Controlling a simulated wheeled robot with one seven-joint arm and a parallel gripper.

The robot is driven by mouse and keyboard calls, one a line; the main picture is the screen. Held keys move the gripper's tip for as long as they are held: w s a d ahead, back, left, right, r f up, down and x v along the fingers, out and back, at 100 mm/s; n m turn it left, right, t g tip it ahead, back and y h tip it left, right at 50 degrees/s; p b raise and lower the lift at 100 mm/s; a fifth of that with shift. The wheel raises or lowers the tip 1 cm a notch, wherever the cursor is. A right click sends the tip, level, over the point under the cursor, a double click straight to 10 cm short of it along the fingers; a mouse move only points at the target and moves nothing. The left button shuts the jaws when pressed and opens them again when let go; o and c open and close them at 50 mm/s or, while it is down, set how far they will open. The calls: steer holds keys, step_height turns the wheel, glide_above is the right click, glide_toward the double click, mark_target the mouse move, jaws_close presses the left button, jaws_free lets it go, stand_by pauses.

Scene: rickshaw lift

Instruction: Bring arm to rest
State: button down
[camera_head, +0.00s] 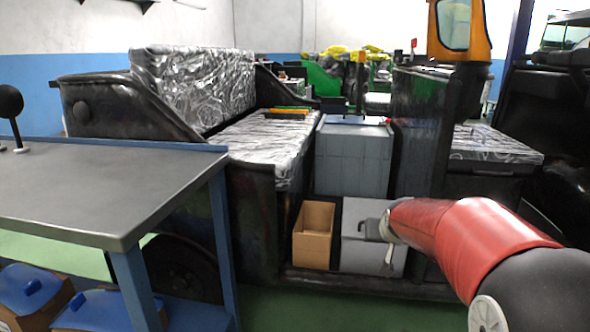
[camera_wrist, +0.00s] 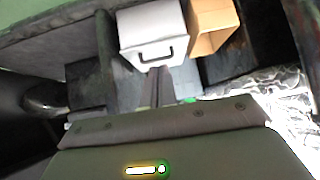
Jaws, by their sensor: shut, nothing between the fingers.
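My red and black arm (camera_head: 480,245) reaches in from the lower right in the head view. Its end is in front of the light grey box (camera_head: 372,257) on the vehicle's floor. My gripper (camera_wrist: 160,72) shows in the wrist view with its narrow dark fingers together and nothing between them. The fingertips appear just below the black handle of the light box (camera_wrist: 150,27); I cannot tell whether they touch it. In the head view the gripper's fingers are hard to make out against the box.
An open cardboard box (camera_head: 314,235) stands left of the light box. A grey crate (camera_head: 352,160) sits above, beside the silver seat (camera_head: 270,145). A blue-framed table (camera_head: 90,190) fills the left. A dark panel (camera_head: 418,130) and silver-topped ledge (camera_head: 492,145) stand at right.

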steer(key=s+a+r+g+p, duration=0.1)
steer(key=s+a+p, duration=0.1)
steer(key=s, duration=0.9)
steer(key=s+a+r+n+g+p, duration=0.1)
steer(key=s+a+r+p, duration=0.1)
steer(key=s, duration=0.9)
steer(key=s+a+r+g+y+p, duration=0.1)
steer(key=s+a+r+p, duration=0.1)
steer(key=s, duration=0.9)
steer(key=shift+s+a+r+n+g, duration=0.15)
steer(key=shift+s+a+n+g, duration=0.1)
steer(key=shift+a+n+g, duration=0.2)
